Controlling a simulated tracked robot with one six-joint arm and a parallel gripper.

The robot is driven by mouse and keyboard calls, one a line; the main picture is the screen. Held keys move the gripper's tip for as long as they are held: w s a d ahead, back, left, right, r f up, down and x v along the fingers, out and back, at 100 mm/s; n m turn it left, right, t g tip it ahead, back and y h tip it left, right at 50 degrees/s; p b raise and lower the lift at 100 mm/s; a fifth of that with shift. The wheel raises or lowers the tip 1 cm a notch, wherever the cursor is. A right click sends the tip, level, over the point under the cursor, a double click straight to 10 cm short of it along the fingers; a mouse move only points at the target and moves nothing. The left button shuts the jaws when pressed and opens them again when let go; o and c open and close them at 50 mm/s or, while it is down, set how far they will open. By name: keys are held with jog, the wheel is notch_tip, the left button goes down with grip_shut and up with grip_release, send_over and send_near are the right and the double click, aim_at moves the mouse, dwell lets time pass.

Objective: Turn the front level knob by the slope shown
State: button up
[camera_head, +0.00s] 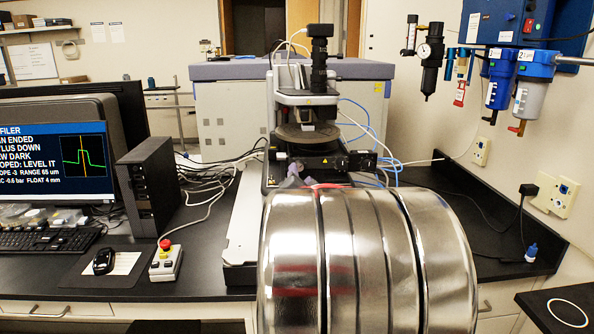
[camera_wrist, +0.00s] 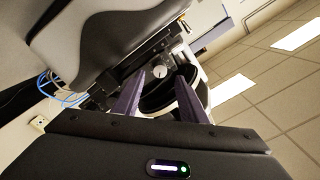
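The stylus profiler (camera_head: 308,100) stands on the bench, with a dark round stage (camera_head: 307,136) under its upright head. In the wrist view a small silver round knob (camera_wrist: 160,72) with a dark mark shows on the black base. My gripper (camera_wrist: 161,78) is open, its two purple-grey fingers apart on either side of the knob in the picture; I cannot tell whether they touch it. In the head view my silver arm hides most of the profiler's lower front. The screen (camera_head: 62,163) partly reads "OPED: LEVEL IT", "OPE -3", "RANGE 65 um" and "FLOAT 4 mm".
A black computer tower (camera_head: 150,187), a keyboard (camera_head: 45,240), a mouse (camera_head: 104,260) and a control box with a red button (camera_head: 165,262) are left of the profiler. Blue tubes and cables run behind it.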

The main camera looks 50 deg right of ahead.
jog(key=v, duration=0.2)
jog(key=shift+s+a, duration=0.25)
jog(key=shift+a, duration=0.1)
